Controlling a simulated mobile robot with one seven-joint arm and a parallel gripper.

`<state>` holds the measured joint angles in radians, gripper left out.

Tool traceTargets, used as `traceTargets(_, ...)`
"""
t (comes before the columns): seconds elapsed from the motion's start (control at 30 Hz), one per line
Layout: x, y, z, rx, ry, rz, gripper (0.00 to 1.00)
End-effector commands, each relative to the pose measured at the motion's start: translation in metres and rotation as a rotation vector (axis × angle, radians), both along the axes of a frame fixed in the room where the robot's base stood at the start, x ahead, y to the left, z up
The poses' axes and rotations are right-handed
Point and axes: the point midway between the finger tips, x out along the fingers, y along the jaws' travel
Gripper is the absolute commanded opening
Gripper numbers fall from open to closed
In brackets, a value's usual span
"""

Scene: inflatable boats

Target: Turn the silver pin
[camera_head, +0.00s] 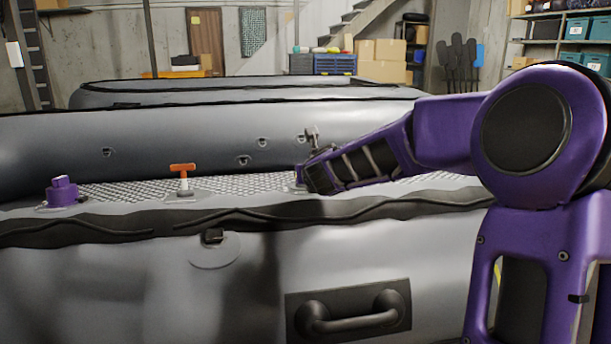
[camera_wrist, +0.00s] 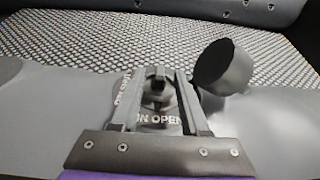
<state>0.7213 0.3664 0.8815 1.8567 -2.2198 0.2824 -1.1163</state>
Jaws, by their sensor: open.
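A grey pin-like valve part (camera_wrist: 155,88), which I take for the silver pin, stands between the fingers of my gripper (camera_wrist: 157,76) in the wrist view. The fingers are apart, one on each side of it; I cannot tell whether they touch it. White lettering with "OPEN" is around its base. A dark round cap (camera_wrist: 225,68) sits tilted to the right of the fingers. In the head view my gripper (camera_head: 312,176) is low at the boat's floor, and a small silver piece (camera_head: 312,136) sticks up beside it. My gripper hides the pin's base there.
The grey inflatable boat's near tube (camera_head: 130,270) has a black handle (camera_head: 350,312). A purple valve cap (camera_head: 62,192) and an orange T-shaped handle (camera_head: 183,170) stand left of my gripper. The far tube (camera_head: 200,145) rises behind. The space above the boat is free.

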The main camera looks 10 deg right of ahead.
Motion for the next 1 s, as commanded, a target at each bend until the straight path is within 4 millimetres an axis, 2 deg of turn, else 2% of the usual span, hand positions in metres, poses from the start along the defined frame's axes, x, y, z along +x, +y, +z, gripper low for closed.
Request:
traceTargets(0.2, 0.018, 0.0, -0.007, 0.001, -0.001, 0.001, 0.45)
traceTargets(0.57, 0.022, 0.0, -0.009, 0.0, -0.001, -0.001, 0.45)
traceTargets(0.8, 0.022, 0.0, -0.008, 0.0, -0.001, -0.001, 0.04)
traceTargets(0.83, 0.022, 0.0, -0.008, 0.0, -0.001, -0.001, 0.0)
traceTargets(1.0, 0.022, 0.0, -0.008, 0.0, -0.001, -0.001, 0.0)
